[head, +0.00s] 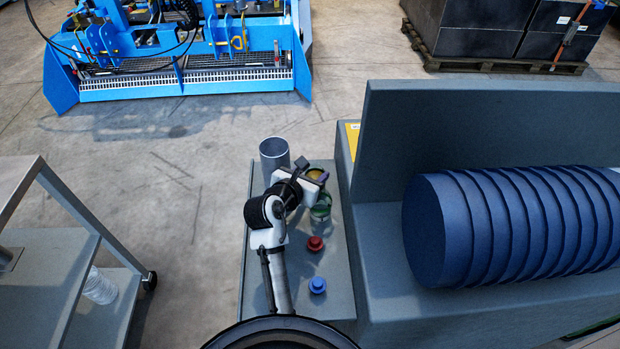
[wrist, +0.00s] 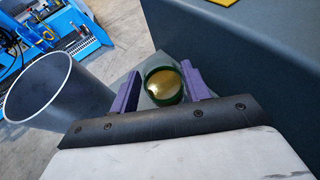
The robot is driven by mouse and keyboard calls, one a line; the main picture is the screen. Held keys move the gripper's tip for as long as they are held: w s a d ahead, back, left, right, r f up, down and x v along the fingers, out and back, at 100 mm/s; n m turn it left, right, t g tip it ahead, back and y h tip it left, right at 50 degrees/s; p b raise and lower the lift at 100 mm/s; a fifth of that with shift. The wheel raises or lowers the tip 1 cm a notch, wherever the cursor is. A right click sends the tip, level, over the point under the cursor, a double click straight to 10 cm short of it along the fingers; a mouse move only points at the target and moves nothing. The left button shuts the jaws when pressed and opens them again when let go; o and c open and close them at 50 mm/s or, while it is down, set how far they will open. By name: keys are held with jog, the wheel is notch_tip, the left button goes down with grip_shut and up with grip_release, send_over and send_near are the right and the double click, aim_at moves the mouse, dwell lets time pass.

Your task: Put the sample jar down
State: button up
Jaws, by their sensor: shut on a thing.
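The sample jar (wrist: 164,86), round with a dark green rim and a golden top, sits between the two purple fingers of my gripper (wrist: 163,92) in the wrist view. My gripper is shut on it. In the head view my gripper (head: 314,178) is over the far part of a narrow grey bench top (head: 277,311), and the jar's yellowish top (head: 316,172) shows partly behind it. I cannot tell whether the jar's base touches the bench. A greenish, clear glass piece (head: 321,209) shows just below the gripper; I cannot tell if it is separate.
An open grey metal cylinder (head: 274,154) stands left of my gripper. A red knob-like piece (head: 316,243) and a blue one (head: 317,285) are on the bench's near right side. A tall grey housing with a ribbed blue roll (head: 436,232) bounds the right. A cart (head: 61,263) stands left.

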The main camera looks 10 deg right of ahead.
jog(key=shift+s+r, duration=0.1)
jog(key=o, duration=1.3)
jog(key=shift+o, duration=0.2)
jog(key=shift+a, duration=0.1)
jog(key=v, duration=1.1)
jog(key=shift+s+a+r+b, duration=0.15)
jog(key=shift+s+a+b, duration=0.05)
jog(key=shift+s+b, duration=0.1)
